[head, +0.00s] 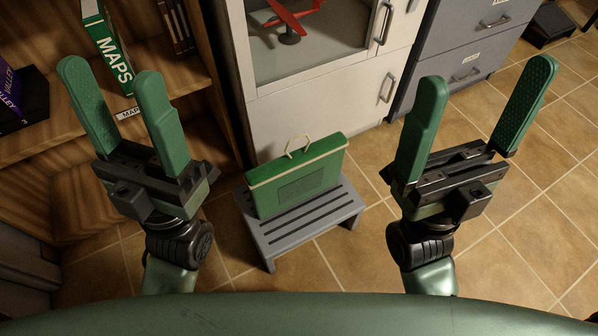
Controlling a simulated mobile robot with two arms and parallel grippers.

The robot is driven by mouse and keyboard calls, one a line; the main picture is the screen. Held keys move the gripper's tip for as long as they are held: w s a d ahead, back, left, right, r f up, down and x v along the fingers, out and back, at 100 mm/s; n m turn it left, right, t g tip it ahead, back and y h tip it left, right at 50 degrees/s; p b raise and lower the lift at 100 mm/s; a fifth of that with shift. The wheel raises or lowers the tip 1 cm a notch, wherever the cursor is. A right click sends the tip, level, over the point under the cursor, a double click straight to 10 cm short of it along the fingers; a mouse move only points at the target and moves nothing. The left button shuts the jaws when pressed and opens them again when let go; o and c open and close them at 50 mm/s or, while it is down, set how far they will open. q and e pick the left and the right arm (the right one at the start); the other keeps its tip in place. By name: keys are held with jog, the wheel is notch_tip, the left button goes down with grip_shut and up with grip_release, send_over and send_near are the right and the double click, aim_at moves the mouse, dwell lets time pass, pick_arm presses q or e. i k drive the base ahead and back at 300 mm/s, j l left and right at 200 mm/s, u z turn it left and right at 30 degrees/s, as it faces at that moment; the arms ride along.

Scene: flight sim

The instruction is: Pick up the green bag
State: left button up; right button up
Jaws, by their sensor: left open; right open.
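The green bag (298,182) stands upright on a small grey slatted stool (330,214) in the middle of the head view. It has a pale trim along its top and a pale loop handle (299,146) standing up. My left gripper (108,88) is open and empty, up and to the left of the bag, in front of the wooden shelves. My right gripper (487,100) is open and empty, up and to the right of the bag, over the tiled floor. Neither gripper touches the bag.
A white cabinet (318,108) with a glass front and a red model plane (290,16) stands right behind the stool. A wooden bookshelf (190,75) with a green MAPS binder (106,45) is at left. Grey drawers (470,50) stand at back right. Tiled floor (500,240) at right is clear.

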aim_at(278, 184)
jog(key=l+u, duration=0.15)
jog(key=l, duration=0.3)
jog(key=k+l+u, duration=0.15)
jog(key=l, duration=0.3)
jog(key=k+l+u, duration=0.1)
jog(key=l, duration=0.3)
